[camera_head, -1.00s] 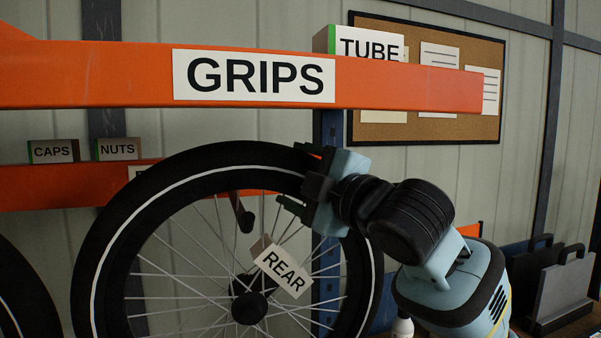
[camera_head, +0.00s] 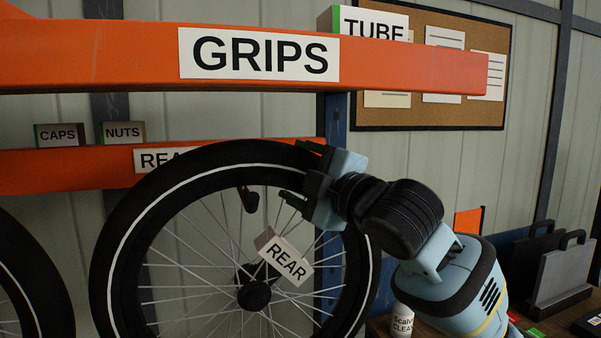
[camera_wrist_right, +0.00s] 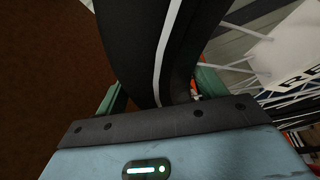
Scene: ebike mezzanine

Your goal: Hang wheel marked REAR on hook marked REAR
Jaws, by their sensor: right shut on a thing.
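The wheel (camera_head: 118,215) has a black tyre, silver spokes and a white tag marked REAR (camera_head: 287,262) near its hub. It is upright in front of the lower orange rail. My right gripper (camera_head: 300,175) is shut on its upper right rim; the tyre (camera_wrist_right: 150,45) also shows between the fingers in the right wrist view. A dark hook (camera_head: 248,200) shows through the spokes, below the wheel's top. I cannot tell the gap between wheel and hook. My left gripper is out of view.
An upper orange rail marked GRIPS (camera_head: 260,55) runs across above the wheel. Another wheel (camera_head: 30,270) stands at the left edge. CAPS and NUTS boxes (camera_head: 90,134) sit behind the lower rail. A white bottle (camera_head: 402,320) stands on a bench at lower right.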

